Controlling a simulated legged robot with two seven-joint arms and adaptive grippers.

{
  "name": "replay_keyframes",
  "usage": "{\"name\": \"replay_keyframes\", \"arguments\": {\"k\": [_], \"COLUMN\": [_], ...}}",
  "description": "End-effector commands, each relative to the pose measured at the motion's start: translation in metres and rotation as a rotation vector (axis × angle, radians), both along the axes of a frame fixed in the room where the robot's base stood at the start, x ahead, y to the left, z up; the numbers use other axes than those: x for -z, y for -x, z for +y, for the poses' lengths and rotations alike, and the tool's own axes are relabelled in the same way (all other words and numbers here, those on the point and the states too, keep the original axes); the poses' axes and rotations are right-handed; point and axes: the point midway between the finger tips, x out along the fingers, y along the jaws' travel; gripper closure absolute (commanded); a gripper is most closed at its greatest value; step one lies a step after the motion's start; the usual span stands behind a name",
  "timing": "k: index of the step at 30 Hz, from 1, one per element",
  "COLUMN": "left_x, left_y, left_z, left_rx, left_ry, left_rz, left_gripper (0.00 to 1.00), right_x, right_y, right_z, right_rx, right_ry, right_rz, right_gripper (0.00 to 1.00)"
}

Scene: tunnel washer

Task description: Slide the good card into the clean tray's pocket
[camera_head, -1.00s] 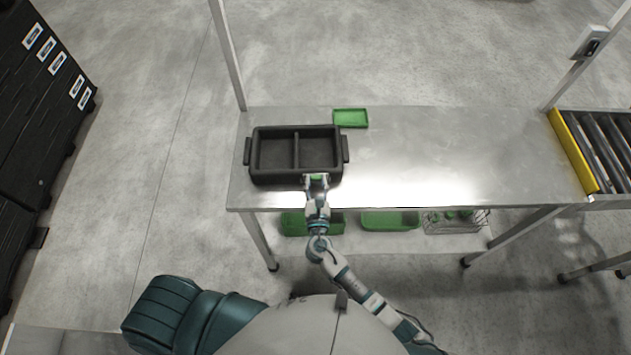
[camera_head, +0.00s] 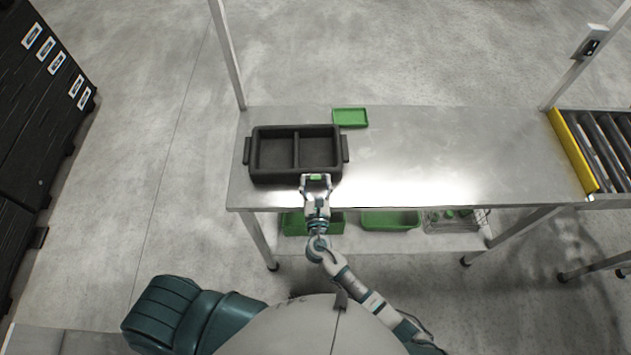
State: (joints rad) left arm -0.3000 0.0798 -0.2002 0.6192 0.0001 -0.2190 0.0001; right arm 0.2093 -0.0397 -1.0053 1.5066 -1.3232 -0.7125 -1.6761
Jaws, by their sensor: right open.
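The black tray (camera_head: 297,129) with two empty compartments sits at the left of the steel table. A small green card (camera_head: 316,177) shows at the tray's front wall, right of the middle. It looks to be at the pocket there, but the pocket itself is too small to make out, and I cannot tell how deep the card sits. My right gripper (camera_head: 316,181) is open, with its fingers spread on either side of the card at the tray's front. My left gripper is out of view.
A shallow green tray (camera_head: 350,109) lies behind the black tray's right corner. The table (camera_head: 450,150) is clear to the right, up to a roller conveyor (camera_head: 605,145). Green bins (camera_head: 390,221) and a wire basket (camera_head: 455,226) stand on the shelf below.

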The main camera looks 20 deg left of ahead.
Motion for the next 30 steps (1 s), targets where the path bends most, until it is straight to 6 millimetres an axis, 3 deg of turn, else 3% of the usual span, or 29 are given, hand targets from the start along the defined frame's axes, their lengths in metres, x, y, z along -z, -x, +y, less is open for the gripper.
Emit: {"name": "replay_keyframes", "arguments": {"k": [5, 18, 26, 29, 30], "left_x": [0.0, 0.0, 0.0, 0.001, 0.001], "left_y": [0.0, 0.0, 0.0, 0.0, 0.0], "left_z": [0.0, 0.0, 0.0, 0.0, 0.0], "left_rx": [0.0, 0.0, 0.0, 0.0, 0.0], "left_ry": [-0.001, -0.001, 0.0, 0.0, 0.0], "left_rz": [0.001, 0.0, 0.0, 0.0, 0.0], "left_gripper": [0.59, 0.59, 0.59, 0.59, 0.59], "right_x": [0.002, 0.002, 0.002, 0.02, 0.035], "right_y": [0.016, 0.1, 0.114, 0.11, 0.107], "right_z": [-0.005, -0.031, -0.035, -0.039, -0.042], "right_rx": [0.0, 0.0, 0.0, 0.006, 0.012], "right_ry": [0.0, 0.002, 0.0, -0.022, -0.043], "right_rz": [0.002, 0.003, 0.004, 0.052, 0.094], "right_gripper": [0.34, 0.34, 0.34, 0.34, 0.34]}}
